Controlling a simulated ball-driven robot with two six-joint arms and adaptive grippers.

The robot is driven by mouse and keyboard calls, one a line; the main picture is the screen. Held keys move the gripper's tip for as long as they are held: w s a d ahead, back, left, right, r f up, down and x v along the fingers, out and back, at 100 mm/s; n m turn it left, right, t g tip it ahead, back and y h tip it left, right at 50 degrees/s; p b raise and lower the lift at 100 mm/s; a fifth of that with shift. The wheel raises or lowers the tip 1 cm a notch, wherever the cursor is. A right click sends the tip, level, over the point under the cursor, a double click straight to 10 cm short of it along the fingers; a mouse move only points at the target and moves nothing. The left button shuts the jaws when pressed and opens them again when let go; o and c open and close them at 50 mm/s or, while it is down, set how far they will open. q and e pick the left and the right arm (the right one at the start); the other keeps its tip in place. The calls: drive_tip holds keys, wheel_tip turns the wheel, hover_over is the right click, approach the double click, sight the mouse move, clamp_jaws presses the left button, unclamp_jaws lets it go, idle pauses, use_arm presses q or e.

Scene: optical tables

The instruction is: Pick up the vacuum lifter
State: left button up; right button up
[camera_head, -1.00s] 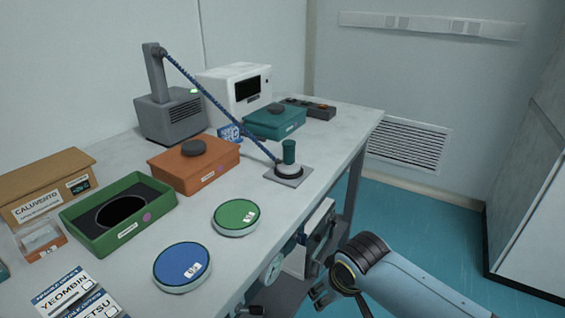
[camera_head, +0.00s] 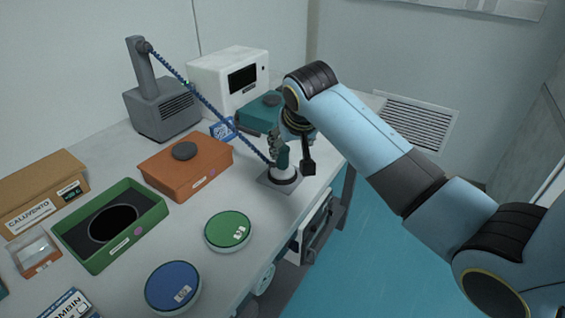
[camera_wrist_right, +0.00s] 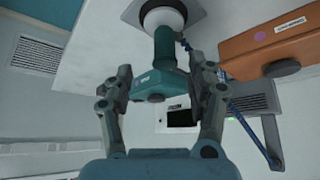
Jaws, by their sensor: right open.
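The vacuum lifter (camera_head: 283,160) has a dark green handle over a white and dark cup and stands upright on a grey square plate (camera_head: 268,183) near the table's right edge. A blue coiled hose (camera_head: 205,100) joins it to a grey pump unit (camera_head: 163,112). My right gripper (camera_head: 284,150) is at the handle, partly covering it. In the right wrist view the handle (camera_wrist_right: 164,45) lies between the open fingers of my right gripper (camera_wrist_right: 161,66), with space on both sides. My left gripper is out of view.
An orange lidded box (camera_head: 160,180), a teal box (camera_head: 250,118) and a white device (camera_head: 205,85) stand nearby. A green open box (camera_head: 78,250), a green disc (camera_head: 228,230) and a blue disc (camera_head: 173,286) are in front. Floor is free beyond the table edge.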

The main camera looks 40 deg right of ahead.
sight(284, 151)
drive_tip(key=x, duration=0.2)
drive_tip(key=shift+w+f, duration=0.15)
drive_tip(key=shift+f, duration=0.1)
drive_tip(key=x, duration=0.3)
drive_tip(key=w+x, duration=0.1)
drive_tip(key=x, duration=0.2)
drive_tip(key=shift+s+a+r, duration=0.1)
drive_tip(key=shift+a+r, duration=0.05)
drive_tip(key=shift+r, duration=0.1)
clamp_jaws()
